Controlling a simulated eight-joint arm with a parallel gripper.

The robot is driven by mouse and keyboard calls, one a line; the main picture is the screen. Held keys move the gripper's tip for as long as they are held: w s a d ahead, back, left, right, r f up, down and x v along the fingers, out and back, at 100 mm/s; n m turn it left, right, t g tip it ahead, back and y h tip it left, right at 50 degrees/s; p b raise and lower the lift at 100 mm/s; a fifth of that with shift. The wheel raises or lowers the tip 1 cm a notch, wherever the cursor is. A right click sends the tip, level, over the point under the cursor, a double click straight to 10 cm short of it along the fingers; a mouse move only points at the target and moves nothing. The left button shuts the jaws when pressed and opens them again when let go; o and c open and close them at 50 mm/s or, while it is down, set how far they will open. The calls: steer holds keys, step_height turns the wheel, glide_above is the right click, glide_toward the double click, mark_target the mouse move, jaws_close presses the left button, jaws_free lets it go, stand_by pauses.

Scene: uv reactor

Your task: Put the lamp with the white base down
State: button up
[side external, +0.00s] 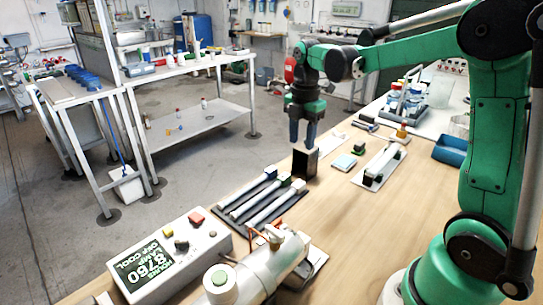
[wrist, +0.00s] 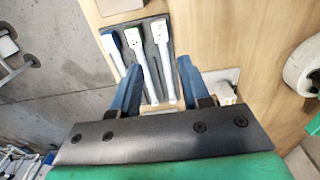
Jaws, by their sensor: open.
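The lamp with the white base is a white tube with a pale block at one end. It lies in the dark tray (side external: 232,221) beside two other lamps, one with a blue base (wrist: 108,42) and one with a green base (wrist: 133,38). Its white base (wrist: 160,32) shows in the wrist view and, at the tray's far right, in the side view (side external: 298,185). My gripper (side external: 303,143) is open, pointing down and empty, beyond the base ends of the lamps. In the wrist view my blue fingers (wrist: 157,66) straddle the white-based lamp's line of sight, apart from it.
A black upright box (side external: 304,164) stands just below my gripper. A control box (side external: 168,255) and a white cylindrical reactor (side external: 262,268) stand in front.

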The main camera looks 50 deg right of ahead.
steer(key=s+a+m+t, duration=0.7)
steer(key=a+m, duration=0.5)
steer(key=m, duration=0.6)
steer(key=shift+r, duration=0.35)
steer(key=shift+s, duration=0.1)
